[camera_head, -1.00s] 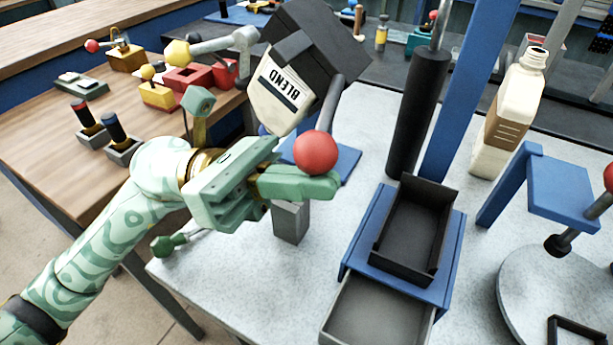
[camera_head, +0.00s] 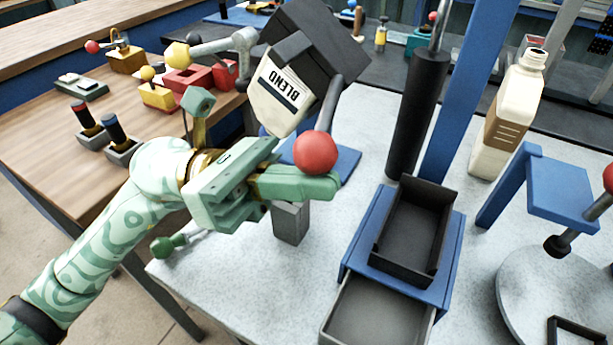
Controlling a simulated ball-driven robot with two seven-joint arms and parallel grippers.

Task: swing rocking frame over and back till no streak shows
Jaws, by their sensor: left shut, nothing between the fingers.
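The rocking frame (camera_head: 312,52) is a dark block tilted well over above the table. It carries a cream container (camera_head: 275,95) whose BLEND label appears upside down. A grey bar runs down from the frame to a red ball knob (camera_head: 315,152). My left gripper (camera_head: 325,187) is shut and empty, its fingers at the underside of the knob. I cannot tell whether they touch it. Whether a streak shows inside the container cannot be told from here. My right gripper is out of view.
A black tray (camera_head: 440,268) on a blue stand is right of the gripper, with a dark cylinder (camera_head: 415,115) and blue post behind. A cream bottle (camera_head: 513,105) stands farther right. A wooden bench (camera_head: 40,140) with red and yellow fixtures is left.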

